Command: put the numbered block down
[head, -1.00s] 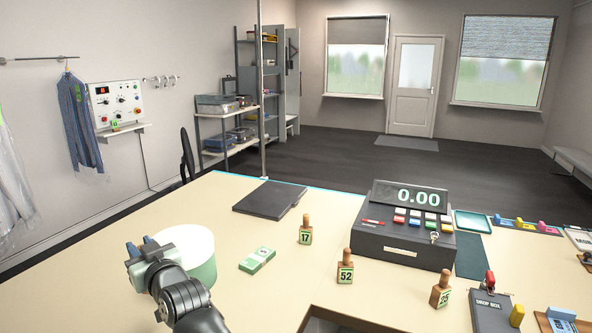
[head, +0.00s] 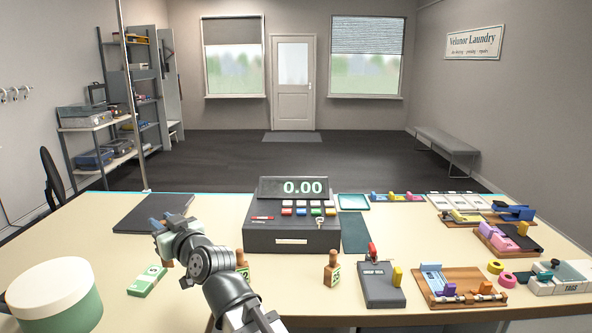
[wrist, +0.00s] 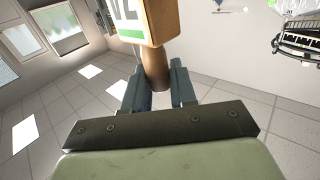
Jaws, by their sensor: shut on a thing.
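My gripper (head: 168,226) is shut on the handle of a wooden numbered block (wrist: 160,25). In the wrist view the block's body, with a white and green number label, is cut off by the top edge, and its round handle sits between my fingers (wrist: 158,88). In the head view only a brown bit of it shows beside the fingers, above the table (head: 110,255). Two other numbered blocks stand on the table: one (head: 243,262) partly hidden by my arm, one (head: 332,272) right of it. The held number is not fully readable.
A white and green drum (head: 55,293) stands at the left front. A green banknote bundle (head: 147,281) lies near my gripper. A dark flat pad (head: 140,215) lies behind it. The register (head: 291,228) and drop box (head: 381,285) are to the right.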

